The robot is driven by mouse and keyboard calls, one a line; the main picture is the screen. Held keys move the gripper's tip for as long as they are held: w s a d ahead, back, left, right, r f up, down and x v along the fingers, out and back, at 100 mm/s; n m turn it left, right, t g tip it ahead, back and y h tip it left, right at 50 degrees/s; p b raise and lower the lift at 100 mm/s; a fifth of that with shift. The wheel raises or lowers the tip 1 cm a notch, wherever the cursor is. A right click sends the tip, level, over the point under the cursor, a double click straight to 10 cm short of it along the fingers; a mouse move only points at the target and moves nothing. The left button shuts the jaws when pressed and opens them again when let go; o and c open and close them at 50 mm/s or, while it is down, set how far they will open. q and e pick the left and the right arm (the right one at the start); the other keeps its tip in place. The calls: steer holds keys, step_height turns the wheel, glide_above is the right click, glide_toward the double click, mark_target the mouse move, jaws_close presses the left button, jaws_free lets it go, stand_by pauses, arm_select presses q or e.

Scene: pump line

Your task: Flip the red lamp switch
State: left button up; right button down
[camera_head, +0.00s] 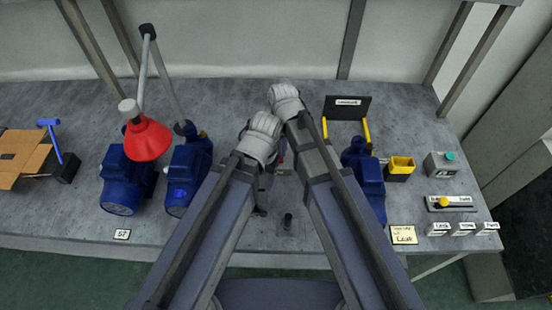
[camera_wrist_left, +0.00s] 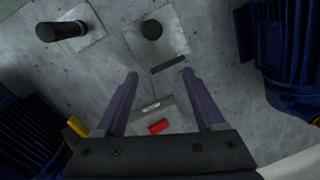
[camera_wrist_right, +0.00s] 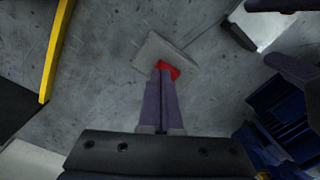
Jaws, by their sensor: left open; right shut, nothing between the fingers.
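The red switch (camera_wrist_right: 172,70) sits on a small grey plate (camera_wrist_right: 153,49) on the bench, in the right wrist view. My right gripper (camera_wrist_right: 161,74) is shut and empty, its fingertips overlapping the left edge of the red part; I cannot tell whether they touch it. In the left wrist view the red switch (camera_wrist_left: 158,127) shows beside a small white label, between the finger bases. My left gripper (camera_wrist_left: 160,73) is open and empty over the bench. A lamp with a red shade (camera_head: 148,139) stands at the left in the head view. My wrists mostly hide the switch there.
Blue pumps (camera_head: 125,182) stand at the left, and another blue pump (camera_head: 368,178) stands right of my arms. A yellow bin (camera_head: 401,164) and a box with a green button (camera_head: 441,164) are further right. Two black pegs (camera_wrist_left: 152,29) rise from plates near my left gripper.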

arm_select(q)
steer(key=shift+f+b, duration=0.95)
arm_select(e)
steer(key=shift+f, duration=0.95)
arm_select(q)
step_height(320, 180, up, 7)
steer(key=p, duration=0.7)
arm_select(e)
step_height(320, 180, up, 7)
arm_select(q)
steer(key=shift+r, duration=0.1)
arm_select(e)
steer(key=shift+r, duration=0.1)
